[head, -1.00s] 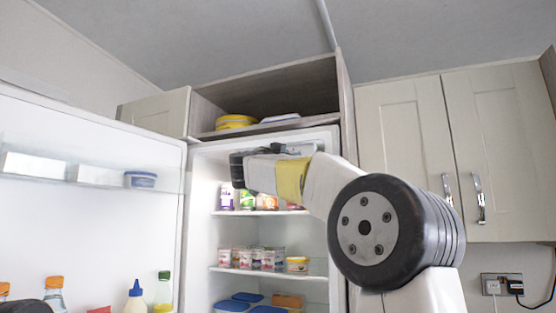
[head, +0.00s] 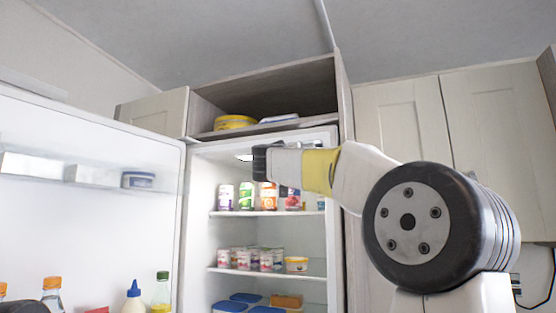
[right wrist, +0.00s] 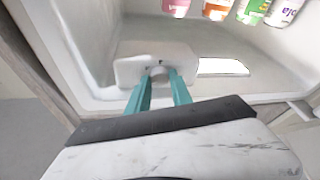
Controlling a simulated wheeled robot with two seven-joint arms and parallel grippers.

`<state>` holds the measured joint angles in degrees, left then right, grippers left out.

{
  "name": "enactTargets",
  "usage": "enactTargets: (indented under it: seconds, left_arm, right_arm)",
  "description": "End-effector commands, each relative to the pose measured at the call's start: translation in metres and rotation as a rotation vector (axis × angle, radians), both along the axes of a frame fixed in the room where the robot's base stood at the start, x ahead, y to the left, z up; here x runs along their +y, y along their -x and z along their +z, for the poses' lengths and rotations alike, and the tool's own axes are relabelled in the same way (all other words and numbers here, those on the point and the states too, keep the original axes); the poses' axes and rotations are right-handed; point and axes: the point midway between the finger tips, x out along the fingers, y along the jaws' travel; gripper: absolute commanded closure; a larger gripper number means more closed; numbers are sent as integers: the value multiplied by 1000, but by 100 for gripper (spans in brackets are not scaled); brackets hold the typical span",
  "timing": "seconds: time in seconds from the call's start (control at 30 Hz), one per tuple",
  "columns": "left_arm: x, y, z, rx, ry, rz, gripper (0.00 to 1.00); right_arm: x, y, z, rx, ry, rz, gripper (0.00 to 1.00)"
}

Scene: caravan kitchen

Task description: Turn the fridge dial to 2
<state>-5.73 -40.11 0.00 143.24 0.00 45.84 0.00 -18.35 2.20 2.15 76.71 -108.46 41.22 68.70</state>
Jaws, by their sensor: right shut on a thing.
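The fridge (head: 200,200) stands open with its interior lit. In the right wrist view the fridge dial (right wrist: 160,71) is a small round grey knob on a white housing (right wrist: 130,68) at the top of the fridge interior. The teal fingers of my right gripper (right wrist: 160,80) are on either side of the knob and shut on it. A small dark mark shows on the housing by the knob; the dial's numbers are too small to read. In the head view my right gripper (head: 262,162) is inside the fridge's upper part, and the dial is hidden. My left gripper is not in view.
The open fridge door (head: 90,225) fills the left, with bottles (head: 134,298) in its lower rack. Several cans (head: 246,196) stand on the upper shelf, close below my right gripper. Yoghurt pots (head: 255,258) stand on the shelf below. Cupboards (head: 400,120) are at right.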

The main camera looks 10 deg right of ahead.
Motion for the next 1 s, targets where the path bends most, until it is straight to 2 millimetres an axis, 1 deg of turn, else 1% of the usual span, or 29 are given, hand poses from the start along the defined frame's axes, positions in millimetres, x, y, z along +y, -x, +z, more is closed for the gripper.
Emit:
enactTargets:
  seconds: [0.47,0.5,0.53,0.87,1.0]
  left_arm:
    - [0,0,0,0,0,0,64]
    - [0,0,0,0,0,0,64]
    - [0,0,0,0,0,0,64]
    - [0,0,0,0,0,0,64]
    - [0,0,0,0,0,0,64]
  right_arm:
    - [1,0,-1,8,11,3,100]
    - [1,0,-1,8,11,3,68]
    - [1,0,-1,8,11,3,65]
    - [1,2,-1,8,10,2,65]
    - [8,16,-4,7,8,3,65]
